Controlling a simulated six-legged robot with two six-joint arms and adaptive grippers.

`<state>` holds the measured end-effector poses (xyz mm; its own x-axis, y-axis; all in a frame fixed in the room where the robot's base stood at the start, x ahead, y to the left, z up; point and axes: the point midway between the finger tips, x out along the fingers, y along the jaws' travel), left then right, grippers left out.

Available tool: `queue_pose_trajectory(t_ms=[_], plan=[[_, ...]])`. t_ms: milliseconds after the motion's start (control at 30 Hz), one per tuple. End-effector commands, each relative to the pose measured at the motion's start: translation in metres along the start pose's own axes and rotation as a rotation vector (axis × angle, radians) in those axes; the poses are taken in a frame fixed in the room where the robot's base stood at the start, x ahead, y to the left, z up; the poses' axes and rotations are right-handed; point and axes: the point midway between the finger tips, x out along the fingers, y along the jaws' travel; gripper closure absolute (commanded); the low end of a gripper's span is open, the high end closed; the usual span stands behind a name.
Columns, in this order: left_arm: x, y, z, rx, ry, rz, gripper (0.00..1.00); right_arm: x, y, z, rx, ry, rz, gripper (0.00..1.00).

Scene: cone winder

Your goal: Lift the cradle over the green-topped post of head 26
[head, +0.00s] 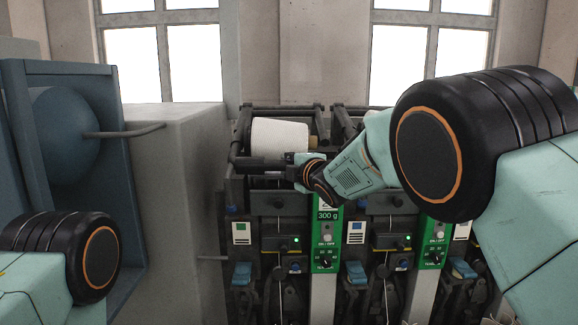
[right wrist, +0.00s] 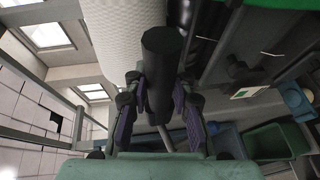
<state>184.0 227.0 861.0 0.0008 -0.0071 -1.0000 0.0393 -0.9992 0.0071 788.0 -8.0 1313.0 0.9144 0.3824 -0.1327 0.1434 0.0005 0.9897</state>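The cradle (head: 262,164) of the winding head shows as a dark arm with a bar at the front of a white yarn package (head: 280,135). My right gripper (head: 289,163) is at the right end of this bar. In the right wrist view, its two fingers (right wrist: 160,90) lie on either side of the dark cradle handle (right wrist: 161,70), seemingly pressed against it. The green-topped post (head: 327,225), marked 300 g, stands just below and right of the gripper. My forearm and wrist cover the label's upper part, so the head number cannot be read. My left gripper is out of view.
A second green-panelled post (head: 434,243) stands to the right, partly behind my right arm. A grey cabinet (head: 180,190) and a blue housing (head: 128,180) with a rod stand at the left. Blue and green bins (right wrist: 270,142) show in the right wrist view.

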Motion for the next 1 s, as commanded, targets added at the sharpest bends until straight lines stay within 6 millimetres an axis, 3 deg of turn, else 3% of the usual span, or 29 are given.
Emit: queue_pose_trajectory(t_ms=[233,767,1000], plan=[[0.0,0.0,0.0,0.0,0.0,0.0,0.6,0.001,-0.001,0.001,0.001,-0.001,-0.001,1.0],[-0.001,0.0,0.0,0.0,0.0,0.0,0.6,0.002,0.001,0.001,0.0,0.001,-0.001,1.0],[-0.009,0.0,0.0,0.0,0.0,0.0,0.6,-0.005,0.013,0.01,-0.001,-0.003,0.002,1.0]])
